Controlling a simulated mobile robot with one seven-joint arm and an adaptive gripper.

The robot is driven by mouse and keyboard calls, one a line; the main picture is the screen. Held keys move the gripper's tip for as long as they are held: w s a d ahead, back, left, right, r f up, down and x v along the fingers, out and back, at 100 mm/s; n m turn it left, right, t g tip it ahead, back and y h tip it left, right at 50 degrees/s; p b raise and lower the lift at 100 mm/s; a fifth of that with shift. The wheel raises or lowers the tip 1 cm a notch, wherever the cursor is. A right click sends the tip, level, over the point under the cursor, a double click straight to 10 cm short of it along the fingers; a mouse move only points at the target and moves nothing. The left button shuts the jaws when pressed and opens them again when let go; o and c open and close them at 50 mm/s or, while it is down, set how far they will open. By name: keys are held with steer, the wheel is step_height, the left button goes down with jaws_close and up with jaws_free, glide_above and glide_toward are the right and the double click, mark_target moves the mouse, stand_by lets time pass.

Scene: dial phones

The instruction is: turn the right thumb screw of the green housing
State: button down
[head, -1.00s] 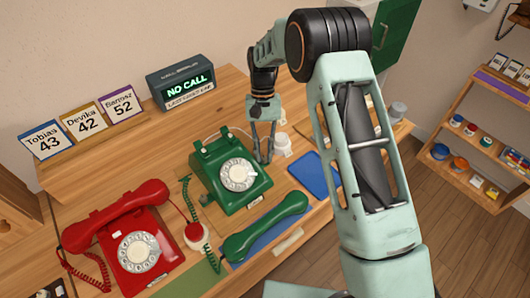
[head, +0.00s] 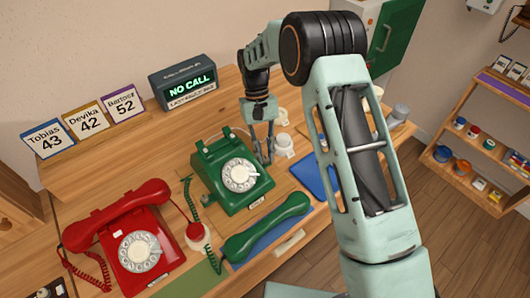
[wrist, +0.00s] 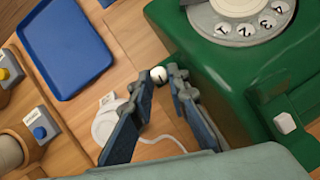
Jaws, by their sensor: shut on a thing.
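The green housing is the body of a green dial phone (head: 232,178), with its handset (head: 265,226) lying off in front of it. My gripper (head: 266,160) points down at the phone's right side. In the wrist view my gripper (wrist: 166,76) has its two fingers at a small round white knob, the right thumb screw (wrist: 158,74), close beside the green wall. The fingers are closed on this knob. The phone's white dial (wrist: 238,8) shows at the top. The fingers partly hide the screw; its turn angle cannot be told.
A red phone (head: 135,240) stands at the left. A blue tray (wrist: 66,40) lies on the table right of the green phone. A white object with a cord (wrist: 108,124) lies close to my fingers. A display reading NO CALL (head: 187,84) stands behind.

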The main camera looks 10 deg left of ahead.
steer(key=c, duration=1.8)
jaws_free()
steer(key=shift+c, duration=0.2)
steer(key=v, duration=0.8)
steer(key=shift+w+d, duration=0.1)
